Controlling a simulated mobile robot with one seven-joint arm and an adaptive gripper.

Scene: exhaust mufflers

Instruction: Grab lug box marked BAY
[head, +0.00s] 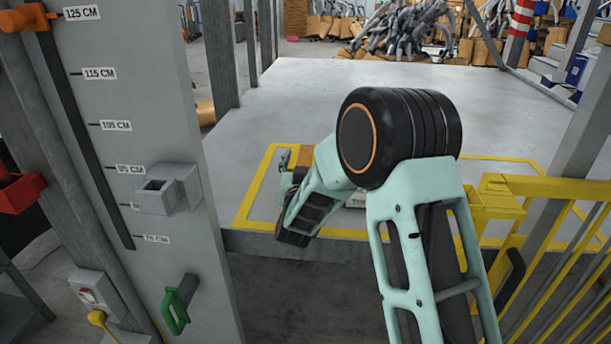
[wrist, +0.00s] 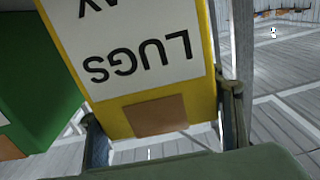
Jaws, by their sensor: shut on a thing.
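The lug box (wrist: 150,65) fills the middle of the wrist view. It is yellow with a white label that reads "LUGS" upside down; of the line above, only letters like "AY" show, cut off by the frame. A brown patch (wrist: 155,115) is on its near end. My gripper (wrist: 164,122) has one finger on each side of this end and is shut on the box.
A green box (wrist: 35,75) stands left of the lug box. In the head view, a grey platform (head: 300,95) carries a yellow outline. A grey height-marked post (head: 130,100) stands left, a yellow railing (head: 560,188) right. Mufflers (head: 410,28) are piled at the back.

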